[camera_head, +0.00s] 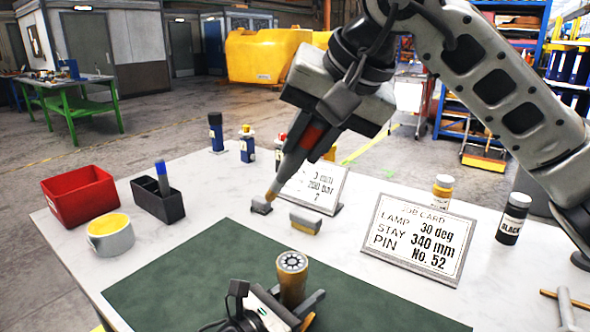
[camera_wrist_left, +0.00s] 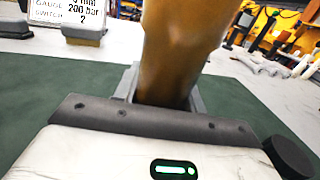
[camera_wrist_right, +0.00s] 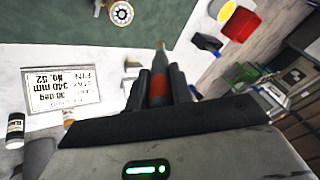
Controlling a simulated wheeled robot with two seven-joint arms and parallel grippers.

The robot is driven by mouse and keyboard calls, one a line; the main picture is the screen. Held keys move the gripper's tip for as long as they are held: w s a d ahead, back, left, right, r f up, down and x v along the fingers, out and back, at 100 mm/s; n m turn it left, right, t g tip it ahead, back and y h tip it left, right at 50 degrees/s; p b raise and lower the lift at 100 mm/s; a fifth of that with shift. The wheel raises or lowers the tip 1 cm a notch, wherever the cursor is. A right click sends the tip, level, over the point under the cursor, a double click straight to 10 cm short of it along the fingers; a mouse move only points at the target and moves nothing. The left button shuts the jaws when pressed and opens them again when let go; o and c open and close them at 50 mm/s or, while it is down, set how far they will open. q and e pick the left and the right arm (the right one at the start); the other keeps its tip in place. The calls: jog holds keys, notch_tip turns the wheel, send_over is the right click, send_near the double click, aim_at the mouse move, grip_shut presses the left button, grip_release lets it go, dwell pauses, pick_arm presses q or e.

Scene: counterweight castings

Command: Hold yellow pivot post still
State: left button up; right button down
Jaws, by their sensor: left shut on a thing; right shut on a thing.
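The yellow pivot post (camera_head: 292,287) stands upright near the front of the green mat, with a round, holed grey top. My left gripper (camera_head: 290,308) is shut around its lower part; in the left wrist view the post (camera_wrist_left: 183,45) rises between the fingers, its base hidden. In the right wrist view its round top (camera_wrist_right: 121,13) shows at the upper edge. My right gripper (camera_head: 312,140) is shut on a grey tool with a red band (camera_head: 290,163), tilted with its tan tip down near a small dark grey block (camera_head: 261,205). I cannot tell whether the tip touches it.
A green mat (camera_head: 200,270) covers the front of the white table. A grey-and-yellow block (camera_head: 305,222), two cards, including the job card (camera_head: 420,240), and a black bottle (camera_head: 513,218) stand behind it. At left are a red bin (camera_head: 78,196), a dark holder (camera_head: 158,202) and a yellow-filled cup (camera_head: 110,236).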

jog(key=r, duration=0.1)
jog(key=s+d+r, duration=0.1)
jog(key=r+g, duration=0.1)
jog(key=shift+s+d+r+y, duration=0.15)
jog(key=shift+d+y, duration=0.1)
jog(key=shift+y, duration=0.15)
jog(key=shift+f, duration=2.4)
